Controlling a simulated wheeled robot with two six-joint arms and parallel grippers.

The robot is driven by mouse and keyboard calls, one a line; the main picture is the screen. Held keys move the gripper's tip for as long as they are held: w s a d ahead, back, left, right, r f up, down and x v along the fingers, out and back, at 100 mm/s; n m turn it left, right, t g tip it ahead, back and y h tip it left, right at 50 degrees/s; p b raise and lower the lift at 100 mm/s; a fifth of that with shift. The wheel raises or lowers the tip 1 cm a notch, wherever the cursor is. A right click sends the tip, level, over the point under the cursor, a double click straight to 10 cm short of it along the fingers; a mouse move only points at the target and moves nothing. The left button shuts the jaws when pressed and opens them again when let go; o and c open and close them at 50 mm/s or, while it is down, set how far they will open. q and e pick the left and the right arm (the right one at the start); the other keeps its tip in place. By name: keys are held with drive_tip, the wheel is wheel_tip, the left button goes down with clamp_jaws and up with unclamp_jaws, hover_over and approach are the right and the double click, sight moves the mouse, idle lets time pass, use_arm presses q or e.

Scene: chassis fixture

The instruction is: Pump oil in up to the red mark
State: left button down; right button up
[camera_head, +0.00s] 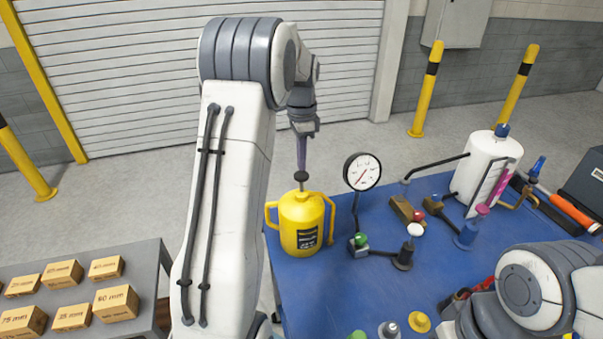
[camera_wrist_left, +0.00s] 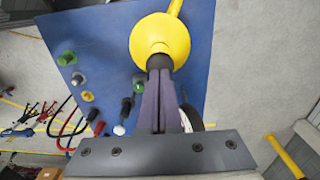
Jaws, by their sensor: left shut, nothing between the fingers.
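The yellow oil can (camera_head: 302,224) stands upright on the blue table top (camera_head: 345,295), with a handle on each side and a dark label. A dark pump knob (camera_head: 300,176) sits on its top. My left gripper (camera_head: 301,168) points down over the knob, shut and empty, its tips at or just above it; contact is unclear. In the left wrist view the shut fingers (camera_wrist_left: 160,85) reach the dark knob (camera_wrist_left: 158,62) of the yellow can (camera_wrist_left: 160,38). A white tank (camera_head: 487,168) stands at the right. I cannot make out a red mark on it. My right gripper is not in view.
A round gauge (camera_head: 362,171) stands right of the can, beside a green button (camera_head: 361,240) and a white-topped knob (camera_head: 415,230). Pipes run to the tank. Labelled wooden blocks (camera_head: 115,303) lie on a side table. My right arm covers the lower right.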

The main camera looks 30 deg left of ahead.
sight(302, 174)
use_arm(q)
drive_tip(key=shift+f+b, duration=1.35)
drive_tip(key=shift+f, duration=1.15)
wheel_tip(302, 174, up, 4)
drive_tip(key=p, duration=0.4)
drive_tip(key=shift+r, duration=0.2)
drive_tip(key=shift+f, duration=0.2)
drive_tip(key=shift+f+b, duration=1.2)
drive_tip(key=shift+f, duration=0.7)
drive_tip(key=shift+r+p, duration=1.9)
drive_tip(key=shift+r, duration=0.2)
wheel_tip(302, 174, up, 6)
drive_tip(key=p, duration=0.5)
drive_tip(key=shift+p, duration=0.35)
